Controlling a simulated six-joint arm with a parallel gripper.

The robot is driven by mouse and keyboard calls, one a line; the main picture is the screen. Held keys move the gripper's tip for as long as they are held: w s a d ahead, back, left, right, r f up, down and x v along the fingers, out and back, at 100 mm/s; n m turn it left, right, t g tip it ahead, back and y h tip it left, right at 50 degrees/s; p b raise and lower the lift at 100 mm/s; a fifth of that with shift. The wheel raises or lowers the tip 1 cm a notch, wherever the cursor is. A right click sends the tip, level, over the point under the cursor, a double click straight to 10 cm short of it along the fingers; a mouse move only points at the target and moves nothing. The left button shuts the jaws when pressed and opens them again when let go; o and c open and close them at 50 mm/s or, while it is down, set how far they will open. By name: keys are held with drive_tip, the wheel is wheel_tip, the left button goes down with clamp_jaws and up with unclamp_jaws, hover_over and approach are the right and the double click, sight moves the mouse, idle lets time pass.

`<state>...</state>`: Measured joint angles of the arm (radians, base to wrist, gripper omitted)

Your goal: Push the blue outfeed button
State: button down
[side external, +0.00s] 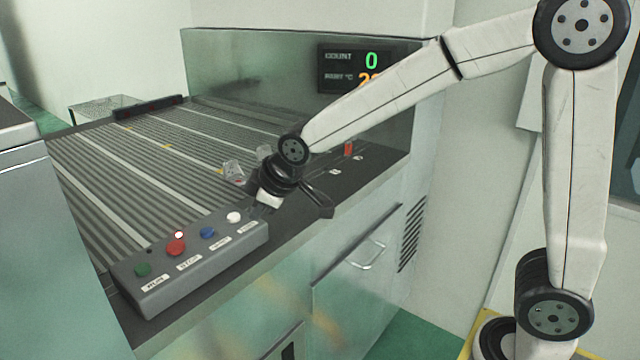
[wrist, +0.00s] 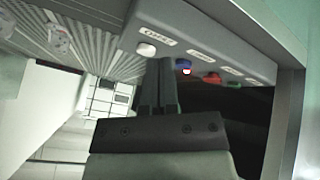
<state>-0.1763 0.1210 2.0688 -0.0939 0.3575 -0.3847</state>
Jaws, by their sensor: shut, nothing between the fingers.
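The blue button (side external: 207,232) sits on a grey control box (side external: 215,258), between a red button (side external: 176,246) and a white button (side external: 234,217). In the wrist view the blue button (wrist: 184,66) shows just right of my fingertips, with the white button (wrist: 146,50) just left of them. My gripper (side external: 259,208) is at the white-button end of the box, to the right of the blue button in the side view. Its fingers (wrist: 159,62) are shut with nothing between them. I cannot tell whether the tips touch the box.
A green button (side external: 142,270) is at the box's near end. The ribbed conveyor bed (side external: 110,165) lies behind the box. Small grey castings (side external: 233,170) lie on it near my wrist. A back panel carries a display (side external: 355,68) reading count 0. Cabinet doors (side external: 365,255) are below the front edge.

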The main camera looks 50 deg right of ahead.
sight(203, 228)
drive_tip(key=w+a+r+n+t+y, duration=0.1)
drive_tip(key=w+a+r+n+t, duration=0.1)
drive_tip(key=w+a+r+n, duration=0.2)
wheel_tip(203, 228, up, 4)
drive_tip(key=w+a, duration=0.2)
drive_tip(key=shift+w+a, duration=0.15)
drive_tip(key=shift+w, duration=0.2)
drive_tip(key=shift+f, duration=4.35)
drive_tip(key=shift+f, duration=0.9)
drive_tip(key=shift+r, duration=0.95)
drive_tip(key=shift+r, duration=2.5)
